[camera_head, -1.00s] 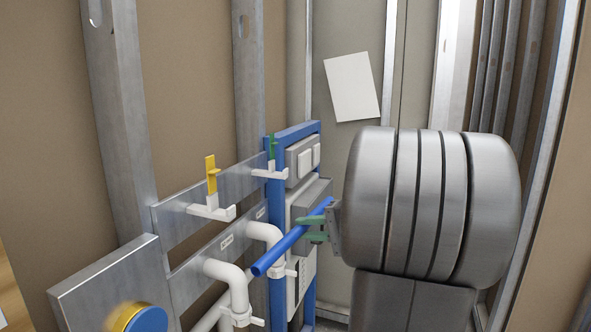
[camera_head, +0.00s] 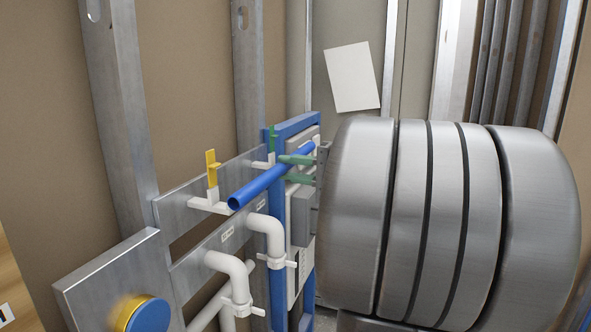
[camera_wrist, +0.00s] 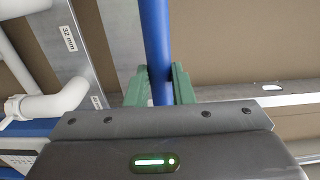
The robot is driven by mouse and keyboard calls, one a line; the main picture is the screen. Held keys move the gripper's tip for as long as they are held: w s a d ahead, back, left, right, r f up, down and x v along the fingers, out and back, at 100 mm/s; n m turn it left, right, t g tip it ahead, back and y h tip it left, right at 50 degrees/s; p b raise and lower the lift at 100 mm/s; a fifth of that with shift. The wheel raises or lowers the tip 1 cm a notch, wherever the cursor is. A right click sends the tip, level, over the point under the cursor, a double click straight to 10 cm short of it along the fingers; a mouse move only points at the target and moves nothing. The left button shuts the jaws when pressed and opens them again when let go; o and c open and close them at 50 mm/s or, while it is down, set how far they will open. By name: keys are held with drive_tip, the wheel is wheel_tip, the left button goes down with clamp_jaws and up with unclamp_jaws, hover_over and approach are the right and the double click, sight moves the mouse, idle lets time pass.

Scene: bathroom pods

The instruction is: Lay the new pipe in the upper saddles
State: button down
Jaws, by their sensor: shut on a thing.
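The blue pipe (camera_head: 262,184) is held by my gripper (camera_head: 297,168), whose green jaws are shut on it near its far end. The pipe also runs up between the jaws (camera_wrist: 158,88) in the wrist view. In the head view its near open end is beside the front upper saddle (camera_head: 209,203), a white hook with a yellow upright latch. I cannot tell whether they touch. The rear upper saddle (camera_head: 262,163), with a green latch, is partly hidden behind the pipe. Both saddles are on the upper metal rail (camera_head: 180,209).
White bent pipes (camera_head: 232,266) stand below on the lower rail (camera_head: 205,252). A blue frame (camera_head: 277,235) with grey boxes is behind the pipe. A metal plate with a blue and yellow round part (camera_head: 147,314) is at lower left. A white sheet (camera_head: 352,77) hangs at the back.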

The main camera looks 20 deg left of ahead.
drive_tip(key=a+f+b, duration=0.2)
drive_tip(key=a, duration=0.4)
drive_tip(key=shift+w+a+f, duration=0.2)
drive_tip(key=shift+w+f, duration=0.05)
idle(0.6)
drive_tip(key=c, duration=1.2)
unclamp_jaws()
drive_tip(key=shift+o, duration=0.2)
drive_tip(key=shift+d, duration=0.1)
drive_tip(key=s+d+b, duration=0.1)
drive_tip(key=d+b, duration=0.2)
drive_tip(key=d, duration=1)
drive_tip(key=shift+d, duration=0.3)
